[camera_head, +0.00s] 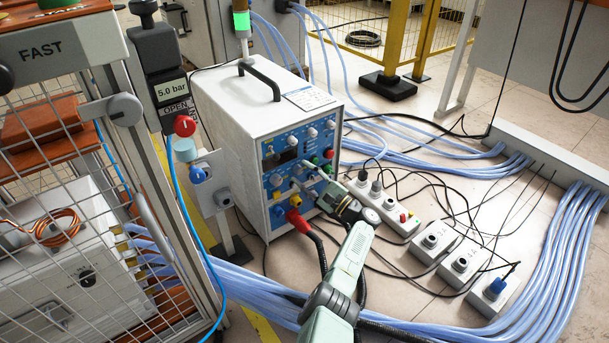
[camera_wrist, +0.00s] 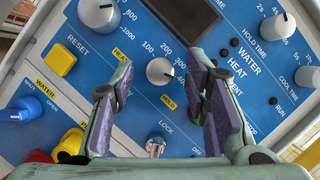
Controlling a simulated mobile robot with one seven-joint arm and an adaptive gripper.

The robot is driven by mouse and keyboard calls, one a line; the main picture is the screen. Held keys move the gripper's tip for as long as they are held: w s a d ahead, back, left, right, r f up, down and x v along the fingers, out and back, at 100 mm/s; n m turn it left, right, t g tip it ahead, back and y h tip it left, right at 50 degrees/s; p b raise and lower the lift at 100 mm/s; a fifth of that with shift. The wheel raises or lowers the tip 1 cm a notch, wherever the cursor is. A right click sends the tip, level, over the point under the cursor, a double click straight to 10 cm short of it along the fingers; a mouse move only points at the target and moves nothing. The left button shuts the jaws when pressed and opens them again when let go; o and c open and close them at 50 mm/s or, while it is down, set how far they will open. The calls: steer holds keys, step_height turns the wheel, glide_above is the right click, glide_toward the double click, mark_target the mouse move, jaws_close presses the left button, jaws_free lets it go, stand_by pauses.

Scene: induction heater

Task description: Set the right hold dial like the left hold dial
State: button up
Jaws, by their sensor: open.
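The blue heater panel (camera_wrist: 50,130) fills the wrist view. The left hold dial seems to be the pale knob (camera_wrist: 160,70) above a yellow HOLD tag; its scale is partly covered by my fingers. The right hold dial, a pale knob (camera_wrist: 275,26) beside the words HOLD TIME, is at upper right, uncovered. A small mark shows near its upper right edge. My gripper (camera_wrist: 161,68) is open and empty, its fingers on either side of the left hold dial in the picture. I cannot tell whether they touch it. In the head view my gripper (camera_head: 306,176) is in front of the panel.
A COOL TIME knob (camera_wrist: 307,76) is below the right hold dial. A dark display (camera_wrist: 180,15), a yellow reset button (camera_wrist: 62,60) and a key lock (camera_wrist: 155,145) are close by. Blue hoses (camera_head: 450,165) and grey socket boxes (camera_head: 463,263) lie right of the heater; a mesh cage (camera_head: 60,150) stands left.

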steer(key=v, duration=0.7)
steer(key=shift+s+d, duration=0.2)
